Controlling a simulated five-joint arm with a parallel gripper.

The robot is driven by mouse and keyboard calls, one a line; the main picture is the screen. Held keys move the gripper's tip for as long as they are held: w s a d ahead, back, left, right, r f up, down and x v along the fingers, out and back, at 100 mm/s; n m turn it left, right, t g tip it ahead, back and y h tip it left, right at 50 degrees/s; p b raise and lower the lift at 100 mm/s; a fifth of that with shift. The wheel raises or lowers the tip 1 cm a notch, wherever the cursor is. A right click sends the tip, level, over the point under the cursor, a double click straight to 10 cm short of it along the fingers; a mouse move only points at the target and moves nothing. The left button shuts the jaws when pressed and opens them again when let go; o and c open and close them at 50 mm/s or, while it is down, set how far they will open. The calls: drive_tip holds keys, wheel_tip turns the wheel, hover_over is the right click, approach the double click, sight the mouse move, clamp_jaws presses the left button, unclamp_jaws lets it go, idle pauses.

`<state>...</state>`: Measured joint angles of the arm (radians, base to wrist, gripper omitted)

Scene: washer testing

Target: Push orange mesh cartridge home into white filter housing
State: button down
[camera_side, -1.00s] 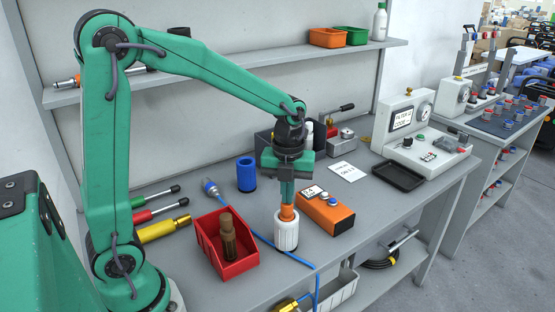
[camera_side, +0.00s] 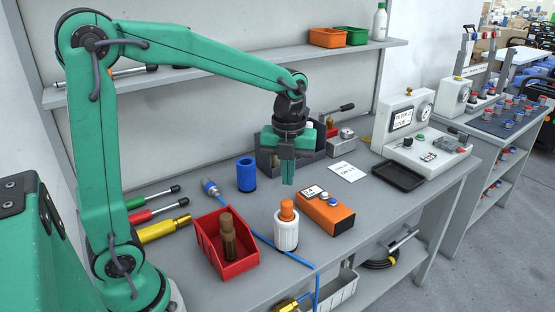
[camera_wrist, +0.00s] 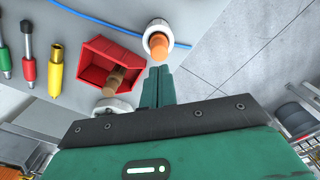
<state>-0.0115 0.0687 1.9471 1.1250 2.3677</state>
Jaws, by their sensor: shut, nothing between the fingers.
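The orange cartridge (camera_side: 287,209) stands upright in the white filter housing (camera_side: 286,236), with its top sticking out above the rim. The wrist view also shows the cartridge (camera_wrist: 158,46) inside the white ring of the housing (camera_wrist: 149,28). My gripper (camera_side: 288,183) is shut and empty, its fingers pointing down. In the side view its tips are above the cartridge, with a gap between them. In the wrist view the fingers (camera_wrist: 157,72) end just below the cartridge. The lower part of the cartridge is hidden inside the housing.
A red bin (camera_side: 234,262) holding a brown cylinder (camera_side: 228,236) stands left of the housing. An orange box with buttons (camera_side: 326,213) is close on its right. A blue cylinder (camera_side: 246,175) stands behind, and a blue cable (camera_side: 268,243) runs past the housing.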

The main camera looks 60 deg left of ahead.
sight(287, 202)
drive_tip(key=shift+r, duration=0.35)
drive_tip(key=shift+a, duration=0.1)
drive_tip(key=shift+f, duration=1.65)
drive_tip(key=shift+f, duration=0.2)
drive_tip(key=shift+f, duration=1.05)
drive_tip(key=shift+f, duration=0.1)
drive_tip(key=shift+r, duration=3)
